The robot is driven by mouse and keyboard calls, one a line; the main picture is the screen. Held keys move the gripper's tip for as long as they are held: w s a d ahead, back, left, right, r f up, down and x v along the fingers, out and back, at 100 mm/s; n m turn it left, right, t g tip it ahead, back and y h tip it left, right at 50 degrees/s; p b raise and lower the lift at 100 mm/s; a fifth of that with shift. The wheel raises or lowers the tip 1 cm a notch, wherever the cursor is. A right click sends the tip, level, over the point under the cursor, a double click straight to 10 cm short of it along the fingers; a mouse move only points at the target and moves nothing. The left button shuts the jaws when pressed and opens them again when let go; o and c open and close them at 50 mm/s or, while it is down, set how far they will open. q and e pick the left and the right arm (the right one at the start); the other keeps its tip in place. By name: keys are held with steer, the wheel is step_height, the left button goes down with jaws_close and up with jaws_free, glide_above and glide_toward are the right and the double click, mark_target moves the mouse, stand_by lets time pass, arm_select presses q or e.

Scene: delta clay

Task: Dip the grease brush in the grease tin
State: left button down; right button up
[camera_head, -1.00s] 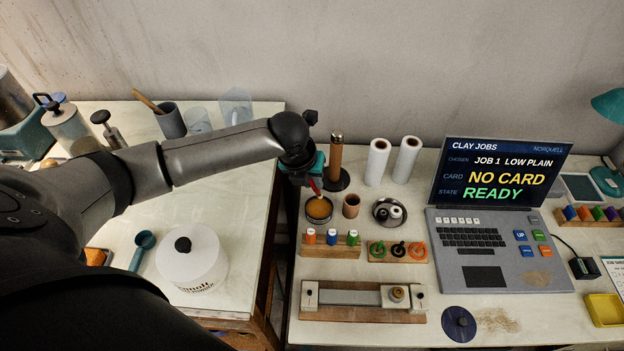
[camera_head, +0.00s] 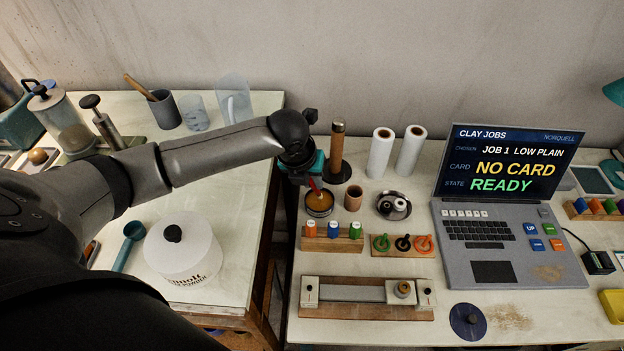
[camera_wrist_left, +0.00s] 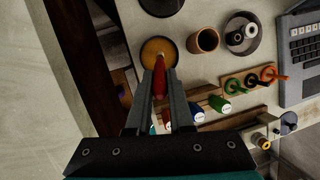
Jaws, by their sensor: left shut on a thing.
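My left gripper (camera_head: 314,183) is shut on the grease brush, which has a red handle (camera_wrist_left: 159,82). It holds the brush with its pale tip toward the grease tin, a round dark tin (camera_head: 319,214) with amber grease inside. In the left wrist view, the tip overlaps the amber surface of the tin (camera_wrist_left: 144,50). I cannot tell whether the tip touches the grease or is just above it. The gripper fingers (camera_wrist_left: 160,105) hide part of the brush. My right gripper is not in view.
A brown cup (camera_head: 353,197) and a dark dish with spools (camera_head: 394,205) stand right of the tin. A block with coloured bottles (camera_head: 331,244) is in front. A tall brown cylinder (camera_head: 337,150) stands behind. A gap separates the left table (camera_head: 235,235) from this one.

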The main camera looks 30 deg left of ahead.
arm_select(q)
steer(key=shift+f, duration=0.6)
stand_by(0.6)
steer(key=shift+s+f, duration=0.1)
steer(key=shift+f, duration=0.05)
stand_by(1.9)
steer(key=shift+p, duration=0.3)
step_height(320, 180, up, 7)
steer(key=p, duration=0.8)
stand_by(0.6)
